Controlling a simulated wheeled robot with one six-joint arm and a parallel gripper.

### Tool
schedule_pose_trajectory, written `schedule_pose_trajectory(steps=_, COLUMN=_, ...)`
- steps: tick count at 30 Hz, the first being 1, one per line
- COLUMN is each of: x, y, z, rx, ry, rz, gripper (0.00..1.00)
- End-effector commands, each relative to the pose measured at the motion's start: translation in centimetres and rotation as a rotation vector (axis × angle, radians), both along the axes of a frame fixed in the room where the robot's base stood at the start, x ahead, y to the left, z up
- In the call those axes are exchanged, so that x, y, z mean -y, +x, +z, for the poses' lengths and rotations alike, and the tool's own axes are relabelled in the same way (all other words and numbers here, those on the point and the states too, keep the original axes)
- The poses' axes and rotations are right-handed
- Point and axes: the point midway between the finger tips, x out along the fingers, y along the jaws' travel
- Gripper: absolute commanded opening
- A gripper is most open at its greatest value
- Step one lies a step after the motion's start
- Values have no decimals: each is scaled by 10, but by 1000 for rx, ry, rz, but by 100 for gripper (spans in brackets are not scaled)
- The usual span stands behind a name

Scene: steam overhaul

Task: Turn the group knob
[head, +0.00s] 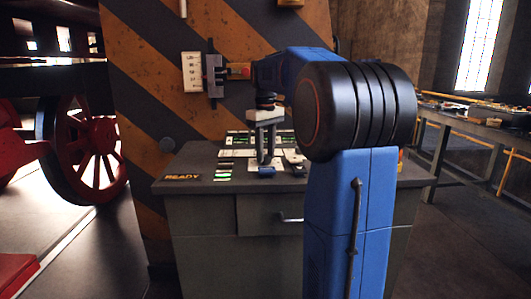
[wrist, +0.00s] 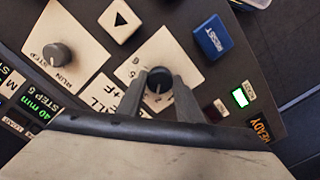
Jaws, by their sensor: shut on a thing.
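The group knob (wrist: 158,84) is a small round dark knob with a pale pointer mark, on a cream plate (wrist: 172,52) with numbers around it. My gripper (wrist: 160,79) is shut on this knob, one finger on each side, in the wrist view. The fingers and the gripper body hide part of the plate and its numbers. In the head view my gripper (head: 266,160) points straight down at the console top (head: 205,158), and the knob itself is hidden there.
A second grey knob (wrist: 58,55) marked STEP and RUN sits to the left. An arrow button (wrist: 120,20), a blue RESET button (wrist: 213,38) and a lit green indicator (wrist: 240,97) are close by. A striped pillar (head: 150,100) rises behind the console.

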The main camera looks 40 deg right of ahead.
Motion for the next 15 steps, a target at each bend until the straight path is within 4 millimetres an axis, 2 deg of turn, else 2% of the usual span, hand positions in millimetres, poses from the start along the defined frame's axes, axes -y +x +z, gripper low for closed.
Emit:
schedule_pose_trajectory(steps=6, x=1, y=1, z=1, rx=4, ry=-1, rz=89, gripper=10)
schedule_pose_trajectory(steps=15, x=1, y=1, z=1, rx=4, ry=-2, rz=133, gripper=10)
